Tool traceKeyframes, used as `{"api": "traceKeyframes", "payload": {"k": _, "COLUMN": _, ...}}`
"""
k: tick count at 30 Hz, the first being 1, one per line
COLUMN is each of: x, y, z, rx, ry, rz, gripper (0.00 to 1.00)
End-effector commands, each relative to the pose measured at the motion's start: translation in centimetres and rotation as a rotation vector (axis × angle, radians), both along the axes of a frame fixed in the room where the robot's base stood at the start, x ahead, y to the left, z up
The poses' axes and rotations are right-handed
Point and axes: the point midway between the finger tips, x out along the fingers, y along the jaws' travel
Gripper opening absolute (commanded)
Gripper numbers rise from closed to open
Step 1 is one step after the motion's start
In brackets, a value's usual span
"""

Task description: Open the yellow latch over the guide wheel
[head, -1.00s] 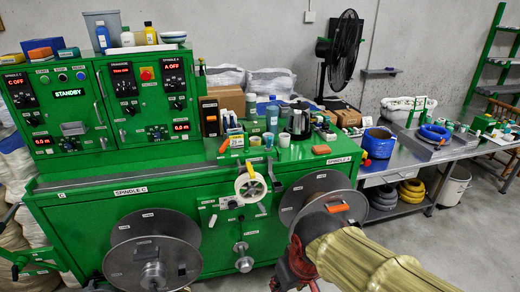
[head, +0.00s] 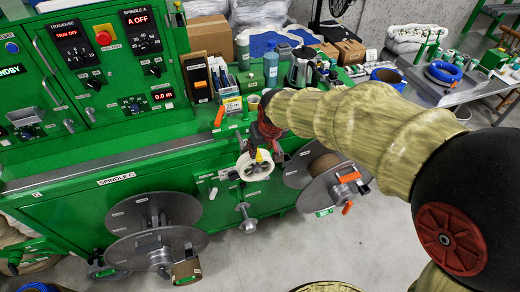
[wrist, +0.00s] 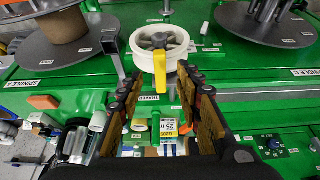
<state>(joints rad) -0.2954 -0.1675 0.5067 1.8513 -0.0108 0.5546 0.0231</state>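The white guide wheel (head: 255,170) is on the green machine's front, partly covered by my gripper in the head view. It shows whole at the top centre of the wrist view (wrist: 148,36). The yellow latch (wrist: 160,84) lies over the wheel's hub and extends below its rim in the wrist view. A small part of the latch (head: 259,157) shows in the head view. My gripper (wrist: 163,80) is open, with one finger on each side of the latch. The fingers appear apart from it, and nothing is held between them.
The Spindle C reel (head: 155,212) is left of the wheel and another reel (head: 325,172) is right of it. A black crank (wrist: 112,50) stands close beside the wheel. Bottles, a kettle (head: 302,66) and boxes crowd the machine's top.

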Motion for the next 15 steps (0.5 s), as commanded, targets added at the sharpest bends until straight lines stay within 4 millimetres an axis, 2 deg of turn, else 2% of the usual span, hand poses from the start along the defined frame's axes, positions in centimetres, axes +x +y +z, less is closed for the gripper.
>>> {"api": "traceKeyframes", "payload": {"k": 1, "x": 0.2, "y": 0.0, "z": -1.1, "rx": -0.002, "ry": 0.007, "rz": 0.000, "gripper": 0.35}}
{"api": "traceKeyframes", "payload": {"k": 6, "x": 1.2, "y": 0.3, "z": -3.6, "rx": -0.002, "ry": 0.007, "rz": 0.000, "gripper": 0.35}}
{"api": "traceKeyframes", "payload": {"k": 15, "x": 2.2, "y": 0.6, "z": -5.8, "rx": -0.001, "ry": 0.004, "rz": 0.000, "gripper": 0.35}}
